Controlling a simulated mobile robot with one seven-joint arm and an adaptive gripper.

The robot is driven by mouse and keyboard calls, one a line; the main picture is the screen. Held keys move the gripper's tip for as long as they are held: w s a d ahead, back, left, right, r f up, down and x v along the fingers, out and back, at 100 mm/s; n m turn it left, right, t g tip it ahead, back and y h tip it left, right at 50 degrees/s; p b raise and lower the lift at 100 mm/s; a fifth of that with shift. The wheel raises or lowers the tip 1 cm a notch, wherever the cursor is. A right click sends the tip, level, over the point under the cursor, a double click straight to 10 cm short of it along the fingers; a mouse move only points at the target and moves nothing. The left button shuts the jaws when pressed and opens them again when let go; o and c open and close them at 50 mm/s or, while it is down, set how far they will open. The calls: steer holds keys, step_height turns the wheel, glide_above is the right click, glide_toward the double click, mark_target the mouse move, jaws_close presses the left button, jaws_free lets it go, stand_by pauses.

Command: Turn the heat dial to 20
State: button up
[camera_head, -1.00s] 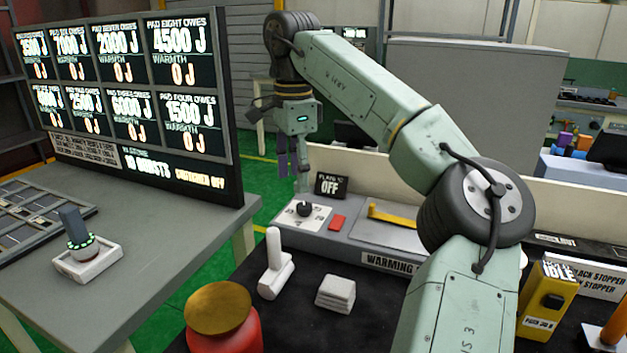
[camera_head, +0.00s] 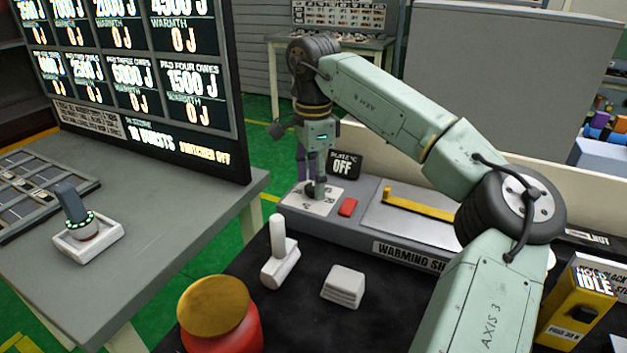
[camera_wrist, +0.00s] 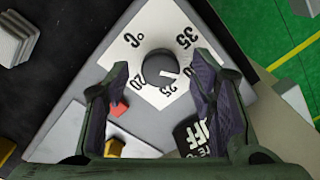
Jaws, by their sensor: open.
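The heat dial (camera_wrist: 160,68) is a dark round knob on a white scale plate (camera_wrist: 150,30) with printed numbers. In the wrist view I read 20, 25, 35 and °C. A pale pointer line on the knob points right, away from the 20. My gripper (camera_wrist: 162,70) is open, with one finger on each side of the knob in that view; I cannot tell whether either touches it. In the head view my gripper (camera_head: 312,182) is down over the scale plate (camera_head: 326,196) and partly hides the dial. The plate display (camera_head: 343,164) reads OFF.
A red button (camera_head: 348,207) and a yellow bar (camera_head: 418,203) are right of the dial on the warming unit. A white upright handle (camera_head: 279,255), a white block (camera_head: 343,287) and a red container with a gold top (camera_head: 217,305) stand in front.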

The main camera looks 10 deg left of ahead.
steer(key=shift+f, duration=0.6)
steer(key=c, duration=1.1)
steer(key=shift+c, duration=0.2)
